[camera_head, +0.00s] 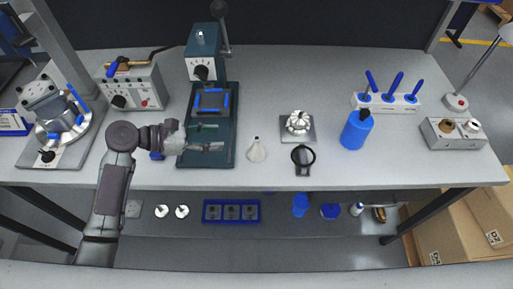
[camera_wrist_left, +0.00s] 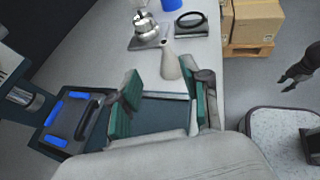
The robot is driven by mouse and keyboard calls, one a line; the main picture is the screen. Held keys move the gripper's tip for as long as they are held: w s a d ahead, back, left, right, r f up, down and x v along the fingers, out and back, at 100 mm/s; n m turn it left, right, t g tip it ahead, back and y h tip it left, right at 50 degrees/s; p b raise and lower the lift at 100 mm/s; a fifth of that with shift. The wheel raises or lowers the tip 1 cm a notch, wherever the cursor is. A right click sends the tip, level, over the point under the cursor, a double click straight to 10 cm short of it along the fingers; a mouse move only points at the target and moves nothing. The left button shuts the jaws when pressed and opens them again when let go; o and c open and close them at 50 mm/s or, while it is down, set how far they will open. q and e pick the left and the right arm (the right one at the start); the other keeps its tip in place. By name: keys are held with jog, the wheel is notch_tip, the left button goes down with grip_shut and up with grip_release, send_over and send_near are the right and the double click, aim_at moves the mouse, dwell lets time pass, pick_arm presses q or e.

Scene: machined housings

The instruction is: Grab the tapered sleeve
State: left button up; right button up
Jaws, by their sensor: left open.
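The tapered sleeve, as far as I can tell, is the pale cone-shaped piece (camera_head: 257,151) standing upright on the bench, right of the green press base. It also shows in the left wrist view (camera_wrist_left: 169,62), beyond the fingers. My left gripper (camera_head: 214,137) is open and empty over the press base, left of the sleeve and apart from it. Its green-padded fingers (camera_wrist_left: 165,100) stand wide apart in the left wrist view. A dark shape (camera_wrist_left: 300,68) at that view's right edge looks like my right gripper; its jaws are unclear.
The green press (camera_head: 208,105) stands under and behind the left gripper. A chrome part on a square plate (camera_head: 311,136), a black ring stand (camera_head: 303,160) and a blue bottle (camera_head: 354,132) stand right of the sleeve. The bench front is clear there.

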pick_arm(q)
send_near(256, 144)
jog(key=w+d, duration=0.1)
jog(key=d, duration=0.1)
jog(key=w+d, duration=0.1)
jog(key=d, duration=0.1)
jog(key=shift+w+f+p, duration=0.25)
jog(key=shift+w+p, duration=0.1)
jog(key=shift+p, duration=0.05)
jog(key=shift+s+f+p+x, duration=0.1)
jog(key=shift+f+p+x, duration=0.1)
jog(key=shift+x, duration=0.75)
jog(key=shift+s+f+p+x, duration=0.1)
jog(key=shift+p+x, duration=0.05)
jog(key=shift+x, duration=0.8)
jog(key=shift+s+f+p+x, duration=0.1)
jog(key=shift+p+x, duration=0.1)
jog(key=shift+x, duration=0.8)
jog(key=shift+a, duration=0.15)
grip_shut()
